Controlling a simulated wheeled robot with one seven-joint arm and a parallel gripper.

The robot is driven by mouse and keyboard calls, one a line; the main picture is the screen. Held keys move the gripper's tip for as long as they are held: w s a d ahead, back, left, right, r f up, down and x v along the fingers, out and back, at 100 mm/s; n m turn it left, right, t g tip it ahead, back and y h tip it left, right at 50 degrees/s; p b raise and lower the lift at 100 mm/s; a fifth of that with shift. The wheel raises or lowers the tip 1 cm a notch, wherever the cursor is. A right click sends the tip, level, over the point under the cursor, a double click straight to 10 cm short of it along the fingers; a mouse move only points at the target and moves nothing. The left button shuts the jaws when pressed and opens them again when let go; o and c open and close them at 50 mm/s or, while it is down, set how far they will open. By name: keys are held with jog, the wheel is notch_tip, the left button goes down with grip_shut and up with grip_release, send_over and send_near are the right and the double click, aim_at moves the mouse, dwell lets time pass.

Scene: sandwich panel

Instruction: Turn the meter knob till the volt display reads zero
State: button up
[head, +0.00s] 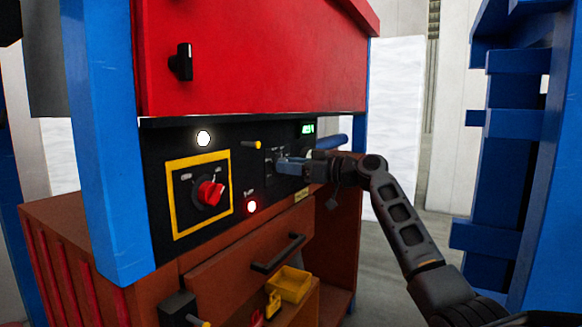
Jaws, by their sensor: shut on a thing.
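The black control panel (160,160) has a small green lit display (308,128) at its upper right, and its digits are too small to read. My gripper (284,163) is at the panel's right part, below and left of the display, with its fingers against the panel face. It is shut on the meter knob, which is mostly hidden by the fingers. My arm reaches in from the lower right.
A red rotary switch (210,192) sits in a yellow frame left of my gripper. A drawer handle (278,253) and yellow bin (289,284) are below. A blue rack (510,150) stands close on the right.

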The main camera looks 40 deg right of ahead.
jog(key=shift+f+m, duration=0.1)
jog(key=shift+m, duration=0.2)
jog(key=m, duration=0.8)
jog(key=shift+t+p, duration=0.35)
jog(key=shift+t, duration=0.05)
jog(key=shift+m, duration=0.3)
jog(key=o, duration=1)
jog(key=shift+o, duration=0.2)
jog(key=b+v, duration=0.1)
jog(key=v, duration=0.6)
jog(key=shift+s+d, duration=0.15)
jog(key=shift+s, duration=0.25)
